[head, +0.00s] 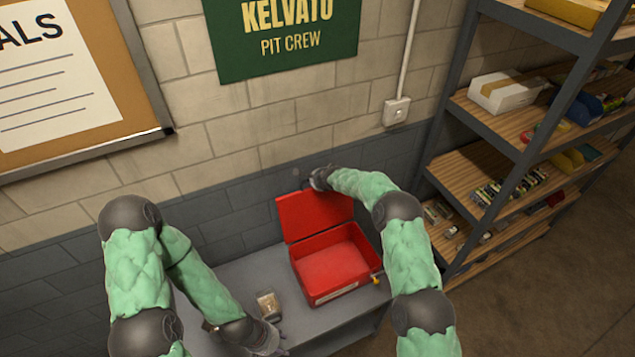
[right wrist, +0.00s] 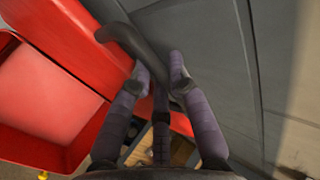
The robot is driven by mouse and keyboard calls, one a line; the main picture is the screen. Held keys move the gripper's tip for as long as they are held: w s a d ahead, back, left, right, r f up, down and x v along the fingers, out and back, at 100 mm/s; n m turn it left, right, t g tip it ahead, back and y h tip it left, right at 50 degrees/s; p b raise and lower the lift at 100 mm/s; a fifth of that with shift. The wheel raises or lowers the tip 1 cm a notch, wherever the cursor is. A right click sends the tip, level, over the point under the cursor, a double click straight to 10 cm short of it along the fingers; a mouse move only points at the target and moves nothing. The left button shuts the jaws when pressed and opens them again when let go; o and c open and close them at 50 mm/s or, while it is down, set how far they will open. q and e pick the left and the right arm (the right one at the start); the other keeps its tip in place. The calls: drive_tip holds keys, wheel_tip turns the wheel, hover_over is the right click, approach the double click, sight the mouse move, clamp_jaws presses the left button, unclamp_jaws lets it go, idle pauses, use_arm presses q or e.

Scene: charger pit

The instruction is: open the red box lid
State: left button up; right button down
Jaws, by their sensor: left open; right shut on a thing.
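The red box (head: 335,292) stands on the grey bench, and its inside looks empty. Its red lid (head: 312,216) is raised, standing up at the back toward the wall. In the right wrist view my right gripper (right wrist: 163,72) is shut on the dark curved handle (right wrist: 124,38) beside the red lid (right wrist: 72,25). My left gripper (head: 275,346) is low in the head view, left of the box and apart from it. It is open, and its fingers are partly hidden.
A small clear container (head: 268,304) stands on the grey bench (head: 240,282) left of the box. A yellow latch (head: 376,279) shows at the box's right side. A block wall is behind, and a stocked shelf rack (head: 505,135) stands at right.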

drive_tip(key=shift+w, duration=0.4)
drive_tip(key=shift+r, duration=0.1)
drive_tip(key=c, duration=1.2)
unclamp_jaws()
drive_tip(key=shift+a, duration=0.1)
drive_tip(key=shift+v, duration=6)
